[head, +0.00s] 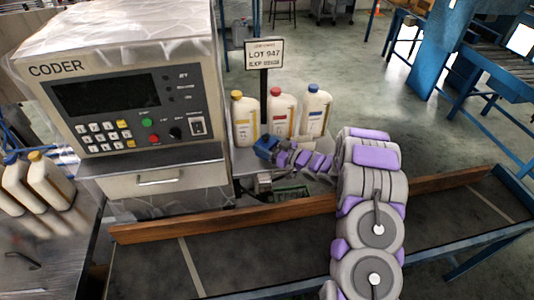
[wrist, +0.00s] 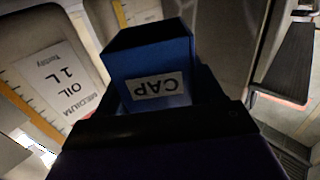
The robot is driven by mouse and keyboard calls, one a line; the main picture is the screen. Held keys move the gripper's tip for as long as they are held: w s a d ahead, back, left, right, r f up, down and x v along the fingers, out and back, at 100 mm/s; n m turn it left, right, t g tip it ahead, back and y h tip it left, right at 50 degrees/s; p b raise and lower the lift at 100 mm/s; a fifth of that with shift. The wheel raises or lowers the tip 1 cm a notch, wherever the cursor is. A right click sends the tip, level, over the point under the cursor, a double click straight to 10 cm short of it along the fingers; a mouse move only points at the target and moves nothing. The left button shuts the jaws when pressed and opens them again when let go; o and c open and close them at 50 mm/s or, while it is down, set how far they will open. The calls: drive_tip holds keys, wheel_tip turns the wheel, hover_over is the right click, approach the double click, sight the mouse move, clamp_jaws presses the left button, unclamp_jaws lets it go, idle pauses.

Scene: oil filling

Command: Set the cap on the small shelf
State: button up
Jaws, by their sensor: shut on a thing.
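The cap is a dark blue block with a white CAP label, upside down in the wrist view (wrist: 158,70). My gripper (wrist: 160,95) is shut on it. In the head view the blue cap (head: 265,146) shows at the end of my arm, just in front of the bottles and beside the coder machine. A small grey ledge (head: 327,150) shows at the bottles' feet. I cannot tell whether it is the small shelf. My arm hides part of it.
Bottles with yellow (head: 245,120), red (head: 281,112) and blue (head: 315,112) tops stand close behind my gripper. A sign on a post (head: 264,54) rises among them. The coder machine (head: 130,100) stands left. A wooden rail (head: 220,218) edges the dark conveyor (head: 250,255).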

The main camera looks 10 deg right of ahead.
sight(273, 150)
drive_tip(key=shift+f, duration=0.45)
drive_tip(key=d+f, duration=0.2)
drive_tip(key=f, duration=0.1)
drive_tip(key=shift+d+b, duration=0.35)
drive_tip(key=shift+b, duration=0.05)
drive_tip(key=shift+d+r, duration=0.1)
drive_tip(key=shift+d, duration=0.15)
drive_tip(key=shift+s+a, duration=0.1)
drive_tip(key=shift+a, duration=0.8)
drive_tip(key=o, duration=0.8)
drive_tip(key=shift+a, duration=0.5)
drive_tip(key=shift+o, duration=0.9)
drive_tip(key=shift+d, duration=0.1)
drive_tip(key=shift+o, duration=0.2)
drive_tip(key=shift+d, duration=1)
drive_tip(key=p+v, duration=0.1)
drive_tip(key=v, duration=0.5)
drive_tip(key=shift+s+a, duration=0.15)
drive_tip(key=shift+s, duration=0.4)
